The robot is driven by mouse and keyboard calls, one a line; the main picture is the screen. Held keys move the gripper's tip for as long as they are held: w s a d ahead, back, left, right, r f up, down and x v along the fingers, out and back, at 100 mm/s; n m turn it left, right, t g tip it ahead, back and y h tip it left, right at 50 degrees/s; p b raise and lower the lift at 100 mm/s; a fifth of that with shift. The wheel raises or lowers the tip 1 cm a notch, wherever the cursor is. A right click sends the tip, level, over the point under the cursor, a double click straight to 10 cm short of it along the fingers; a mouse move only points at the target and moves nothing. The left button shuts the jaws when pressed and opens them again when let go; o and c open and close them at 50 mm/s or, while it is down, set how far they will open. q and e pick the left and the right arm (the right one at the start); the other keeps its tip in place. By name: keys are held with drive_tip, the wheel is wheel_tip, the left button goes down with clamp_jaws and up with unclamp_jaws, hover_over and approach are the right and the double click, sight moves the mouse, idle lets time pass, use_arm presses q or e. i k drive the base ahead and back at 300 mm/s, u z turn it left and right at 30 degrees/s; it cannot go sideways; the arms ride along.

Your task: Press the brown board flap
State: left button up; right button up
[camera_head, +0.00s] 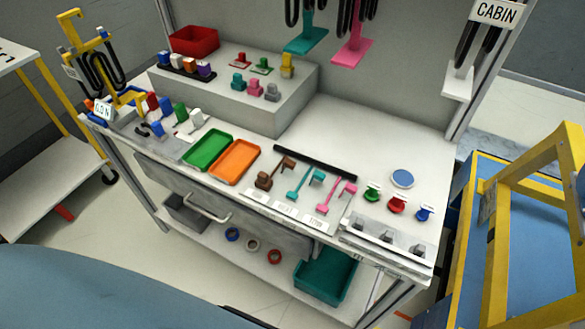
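The brown board flap (264,180) is at the middle of the white workbench (345,118), just right of an orange tray. A brown arm (284,163) rises behind it, close to a black bar (315,163). Similar teal (293,194) and pink (323,209) pieces stand to its right, with small white labels in front of the row. At this size I cannot tell whether the brown flap is raised or pressed down. Neither of my grippers is in view, and nothing touches the brown flap.
A green tray (207,149) and the orange tray (235,160) lie left of the flap. Green, red and blue buttons (397,205) stand right. A raised grey block (235,92) carries small parts behind. A yellow frame (505,240) stands at the right. The bench's back right is mostly clear.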

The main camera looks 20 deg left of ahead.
sight(288, 163)
drive_tip(key=k, duration=0.45)
drive_tip(key=z, duration=0.75)
drive_tip(key=i, duration=0.75)
drive_tip(key=u, duration=1.25)
